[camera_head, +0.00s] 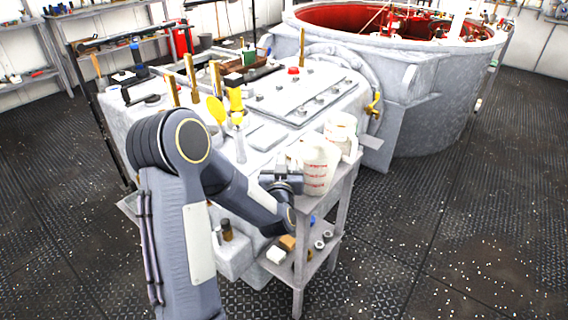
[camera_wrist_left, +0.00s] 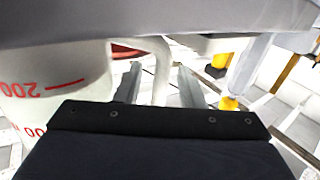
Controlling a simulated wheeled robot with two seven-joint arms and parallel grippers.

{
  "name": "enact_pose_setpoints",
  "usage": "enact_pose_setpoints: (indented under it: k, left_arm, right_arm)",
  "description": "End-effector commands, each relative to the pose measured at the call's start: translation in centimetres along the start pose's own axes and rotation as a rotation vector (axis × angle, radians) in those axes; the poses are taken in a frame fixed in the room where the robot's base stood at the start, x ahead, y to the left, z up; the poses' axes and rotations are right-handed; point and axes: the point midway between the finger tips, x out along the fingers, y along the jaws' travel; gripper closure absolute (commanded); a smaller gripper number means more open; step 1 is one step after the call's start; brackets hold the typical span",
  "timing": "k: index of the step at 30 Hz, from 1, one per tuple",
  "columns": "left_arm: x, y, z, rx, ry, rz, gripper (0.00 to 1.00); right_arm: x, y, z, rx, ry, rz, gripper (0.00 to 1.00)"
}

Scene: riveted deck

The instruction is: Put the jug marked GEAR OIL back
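A white jug (camera_head: 319,168) with red markings stands on the top of a small grey stand; a second whitish jug (camera_head: 342,132) stands just behind it. I cannot read GEAR OIL on either. My left gripper (camera_head: 283,182) is at the left side of the nearer jug. In the left wrist view, a white jug (camera_wrist_left: 55,80) with red graduations fills the left. Its handle (camera_wrist_left: 161,70) passes between the fingers of my left gripper (camera_wrist_left: 160,88), which are apart, with gaps beside the handle. My right gripper is not in view.
The grey stand (camera_head: 347,181) has a lower shelf with small items. A big grey machine housing (camera_head: 290,95) with yellow handles is behind. A round red-lined tank (camera_head: 400,40) stands at the back. Shelves (camera_head: 100,45) line the left wall. The deck at right is clear.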

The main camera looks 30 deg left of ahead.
Motion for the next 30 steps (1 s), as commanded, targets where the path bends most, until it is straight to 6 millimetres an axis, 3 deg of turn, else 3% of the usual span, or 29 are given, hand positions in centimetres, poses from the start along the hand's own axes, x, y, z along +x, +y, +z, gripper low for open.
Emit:
enact_pose_setpoints:
  k: [7,21,30]
  left_arm:
    - [-0.4,0.1,-0.3,0.000,-0.001,0.001,0.65]
    - [-9.7,0.1,-0.2,0.001,-0.001,0.003,0.65]
    - [-11.9,0.4,-0.6,-0.023,-0.029,0.030,0.65]
  right_arm:
    - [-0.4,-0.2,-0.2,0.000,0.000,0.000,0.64]
    - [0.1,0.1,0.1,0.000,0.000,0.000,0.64]
    - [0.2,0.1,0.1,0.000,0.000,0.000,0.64]
